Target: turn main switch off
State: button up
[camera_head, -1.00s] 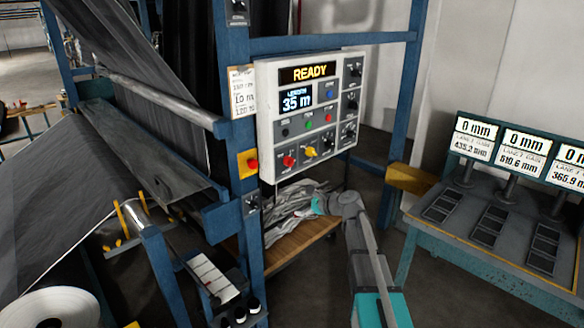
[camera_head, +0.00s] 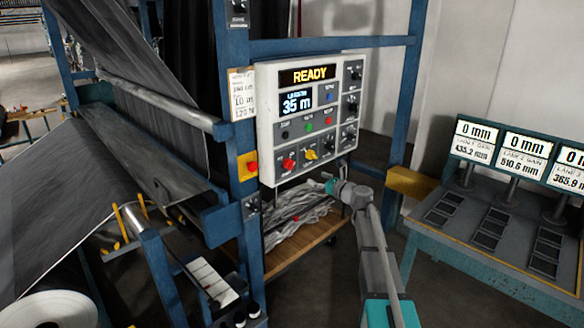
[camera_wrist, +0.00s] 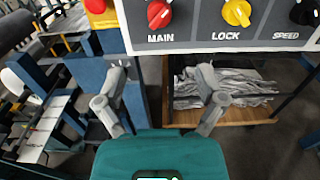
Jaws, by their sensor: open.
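The main switch is a red rotary knob (camera_head: 289,163) at the lower left of the white control panel (camera_head: 262,110). In the wrist view the red knob (camera_wrist: 159,14) sits above the label "MAIN", with its pointer mark tilted up to the right. The panel display reads "READY" and "35 m". My gripper (camera_wrist: 162,95) is open and empty, its two fingers apart below the panel's lower edge and below the main switch, not touching it. In the head view the gripper's fingertips are hard to make out; my arm is below the panel.
A yellow lock knob (camera_head: 311,155) is right of the main switch. A red button on a yellow plate (camera_head: 249,167) is on the blue post at left. A wooden shelf (camera_head: 290,258) with grey cloth lies below. A bench with displays (camera_head: 490,255) stands at right.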

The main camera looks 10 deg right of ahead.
aim_at(292, 167)
jog(key=x, duration=1.3)
jog(key=shift+w+a, duration=0.2)
jog(key=shift+w, duration=0.05)
jog(key=c, duration=1.2)
jog(key=shift+o, duration=0.2)
